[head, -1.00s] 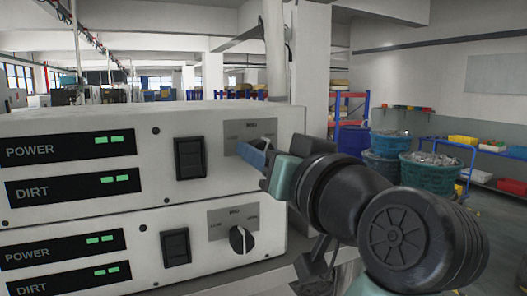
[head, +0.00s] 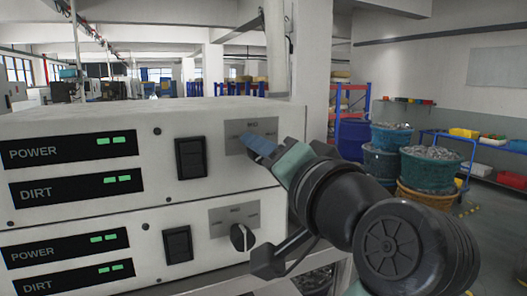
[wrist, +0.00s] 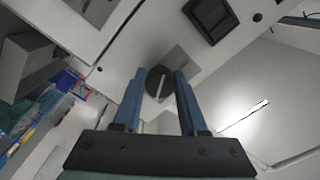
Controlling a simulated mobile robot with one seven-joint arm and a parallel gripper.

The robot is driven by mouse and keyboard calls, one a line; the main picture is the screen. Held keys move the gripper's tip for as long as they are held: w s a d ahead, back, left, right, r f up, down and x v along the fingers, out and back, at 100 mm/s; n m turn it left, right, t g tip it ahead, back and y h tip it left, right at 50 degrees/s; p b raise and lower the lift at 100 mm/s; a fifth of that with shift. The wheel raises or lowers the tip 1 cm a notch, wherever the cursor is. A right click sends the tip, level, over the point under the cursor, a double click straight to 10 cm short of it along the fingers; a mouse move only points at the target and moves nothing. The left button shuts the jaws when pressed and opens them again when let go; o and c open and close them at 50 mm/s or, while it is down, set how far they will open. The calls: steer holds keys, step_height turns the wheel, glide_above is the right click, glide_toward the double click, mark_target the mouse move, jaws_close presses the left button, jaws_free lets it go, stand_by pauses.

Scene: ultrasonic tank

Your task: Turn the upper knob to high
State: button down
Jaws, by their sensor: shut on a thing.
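The upper knob (wrist: 162,80) is round and black with a pale pointer line, and shows in the wrist view between my two blue fingers. My gripper (wrist: 160,88) is shut on it, one finger on each side. In the head view my gripper (head: 254,142) reaches the grey dial plate (head: 237,127) of the upper white unit from the right. My fingers hide the upper knob there, and the plate's labels are too small or covered to read, so I cannot tell its setting.
The lower unit has its own black knob (head: 242,237) on a grey plate, close below my gripper. Black rocker switches (head: 191,157) sit left of each knob. Bins of parts (head: 430,170) and a blue shelf stand to the right, beyond an open floor.

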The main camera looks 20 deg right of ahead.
steer(key=shift+r, duration=0.1)
stand_by(0.3)
steer(key=shift+c, duration=2.3)
jaws_free()
steer(key=s+b, duration=0.4)
steer(key=s, duration=0.9)
steer(key=shift+d, duration=0.3)
steer(key=shift+w+a, duration=0.1)
steer(key=shift+w, duration=0.05)
steer(key=w+a+r+n+t+h, duration=0.3)
steer(key=w+a+r+n+t, duration=0.1)
steer(key=a, duration=0.3)
steer(key=s+a+r+n+t+y, duration=0.1)
steer(key=s+a+n+t, duration=0.1)
steer(key=a+n, duration=0.1)
steer(key=s+a+r+n+t+y, duration=0.1)
steer(key=a+r+n+t, duration=0.1)
steer(key=a, duration=0.4)
steer(key=shift+s+a+n+t, duration=0.3)
steer(key=shift+s+n+t, duration=0.1)
steer(key=shift+t, duration=0.2)
